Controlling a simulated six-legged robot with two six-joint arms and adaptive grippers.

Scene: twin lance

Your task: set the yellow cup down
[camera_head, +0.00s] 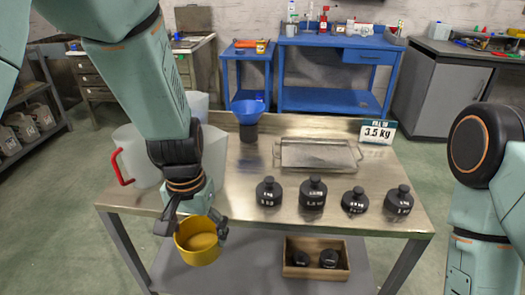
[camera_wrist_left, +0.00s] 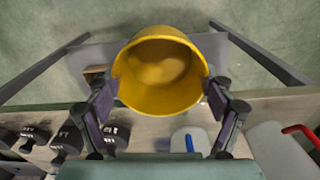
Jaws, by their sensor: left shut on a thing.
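The yellow cup (camera_head: 199,252) is between the fingers of my left gripper (camera_head: 193,227), its open mouth facing up toward the head camera. It hangs in front of the table's near edge, with the lower shelf and floor below. In the left wrist view, both fingers (camera_wrist_left: 163,92) press on the cup's (camera_wrist_left: 160,70) sides, and its inside looks empty. The metal-topped table (camera_head: 245,180) lies just behind the cup. My right arm shows at the right edge, but its gripper is out of view.
A whitish jug with a red handle (camera_head: 120,165) stands at the table's left. Several black weights (camera_head: 313,194) line the front right. A wooden box (camera_head: 316,272) sits below.

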